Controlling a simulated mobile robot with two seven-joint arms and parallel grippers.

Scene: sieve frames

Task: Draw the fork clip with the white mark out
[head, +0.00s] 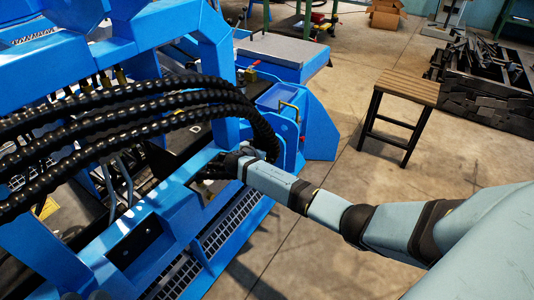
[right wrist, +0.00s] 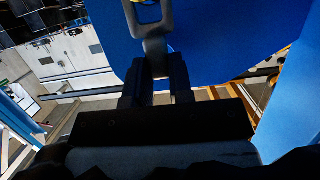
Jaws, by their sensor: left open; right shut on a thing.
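In the right wrist view, my right gripper (right wrist: 157,85) is shut on the lower end of a grey metal clip with a loop (right wrist: 155,45). The clip stands in front of a blue plate (right wrist: 205,45), and a bit of yellow shows at its top. I cannot make out a white mark on it. In the head view, my right arm reaches in from the right to the blue machine, and its gripper (head: 210,171) is dark and hard to see there.
Thick black ribbed hoses (head: 120,115) arch over the blue machine frame (head: 160,215), close to my right gripper. A wooden stool (head: 408,88) and a dark scrap bin (head: 480,100) stand on the open floor to the right.

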